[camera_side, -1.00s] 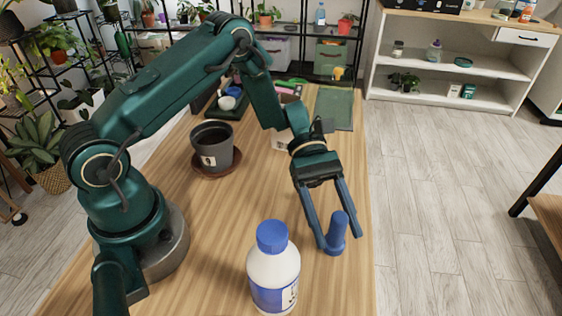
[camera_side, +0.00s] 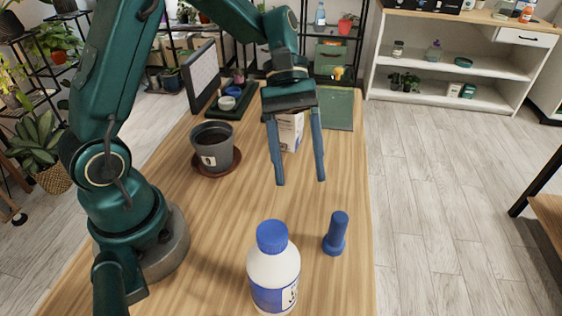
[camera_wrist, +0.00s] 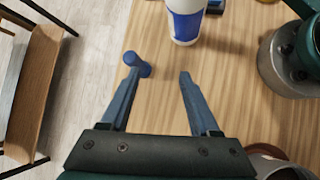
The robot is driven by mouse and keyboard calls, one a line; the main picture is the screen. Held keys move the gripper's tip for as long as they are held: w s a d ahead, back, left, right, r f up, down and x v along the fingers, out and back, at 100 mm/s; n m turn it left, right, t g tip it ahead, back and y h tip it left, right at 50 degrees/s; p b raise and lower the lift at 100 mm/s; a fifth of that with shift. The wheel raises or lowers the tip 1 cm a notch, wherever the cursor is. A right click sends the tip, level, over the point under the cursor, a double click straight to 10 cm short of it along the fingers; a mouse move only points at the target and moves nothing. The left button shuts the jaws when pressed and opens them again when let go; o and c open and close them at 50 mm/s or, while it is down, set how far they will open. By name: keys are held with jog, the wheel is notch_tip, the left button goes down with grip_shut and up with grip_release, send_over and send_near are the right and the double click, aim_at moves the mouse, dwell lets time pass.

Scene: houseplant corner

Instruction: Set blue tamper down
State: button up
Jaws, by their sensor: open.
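The blue tamper (camera_side: 336,234) stands upright on the wooden table (camera_side: 215,268), near its right edge in the side view. In the wrist view the tamper (camera_wrist: 137,64) shows just beyond the tip of the left finger. My gripper (camera_side: 302,182) is open and empty. In the side view it hangs above the table, up and away from the tamper. The wrist view shows my gripper (camera_wrist: 158,70) with its two fingers apart and nothing between them.
A white bottle with a blue cap (camera_side: 273,262) stands left of the tamper. A dark plant pot (camera_side: 212,148) sits on a brown saucer (camera_side: 232,172). A white box (camera_side: 291,130) and a green mat (camera_side: 340,110) lie behind my gripper. The table's middle is clear.

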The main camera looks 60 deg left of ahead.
jog(key=s+a+r+m+t+y, duration=0.5)
jog(key=s+m+t+y, duration=0.2)
jog(key=s+m+t, duration=0.1)
jog(key=shift+s+a+m+t, duration=0.3)
jog(key=shift+m+t, duration=0.2)
jog(key=shift+m, duration=0.2)
